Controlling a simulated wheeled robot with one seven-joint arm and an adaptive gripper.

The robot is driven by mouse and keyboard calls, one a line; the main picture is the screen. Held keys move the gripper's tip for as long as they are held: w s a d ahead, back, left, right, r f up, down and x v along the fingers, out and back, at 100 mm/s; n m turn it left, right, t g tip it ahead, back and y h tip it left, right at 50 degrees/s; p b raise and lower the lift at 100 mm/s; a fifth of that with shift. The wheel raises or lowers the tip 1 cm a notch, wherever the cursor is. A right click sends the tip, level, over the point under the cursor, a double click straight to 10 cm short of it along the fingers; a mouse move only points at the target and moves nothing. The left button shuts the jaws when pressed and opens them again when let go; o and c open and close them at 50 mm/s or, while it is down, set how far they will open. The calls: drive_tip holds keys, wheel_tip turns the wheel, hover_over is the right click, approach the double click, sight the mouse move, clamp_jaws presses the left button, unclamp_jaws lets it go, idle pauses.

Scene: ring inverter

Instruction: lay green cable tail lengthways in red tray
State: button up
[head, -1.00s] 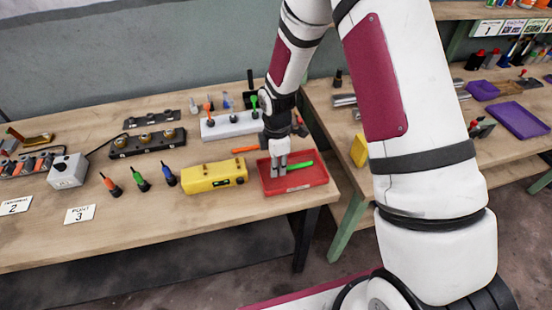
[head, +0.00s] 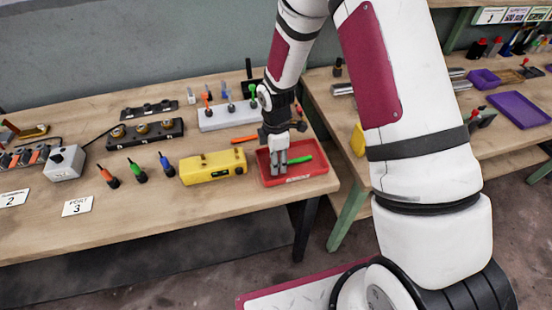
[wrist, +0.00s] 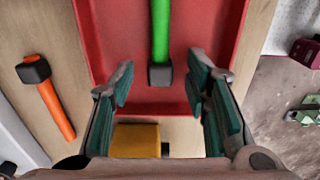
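The green cable tail (head: 300,160) lies in the red tray (head: 321,172) at the near right end of the bench. In the wrist view, the green tail (wrist: 160,30) runs straight away from me along the red tray (wrist: 110,60), its black end (wrist: 160,76) toward me. My gripper (head: 280,172) is over the left part of the tray, pointing down. In the wrist view, my gripper (wrist: 162,95) is open, with its two fingers wide apart on either side of the tail's black end, touching neither side. The tail's far end is cut off there.
An orange cable tail (head: 243,139) lies on the bench behind the tray. A yellow box (head: 212,167) stands left of the tray. A white block with upright connectors (head: 226,117) is behind. Several coloured connectors stand further left. The bench edge is just right of the tray.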

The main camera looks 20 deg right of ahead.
wheel_tip(320, 180, up, 12)
idle(0.6)
idle(0.5)
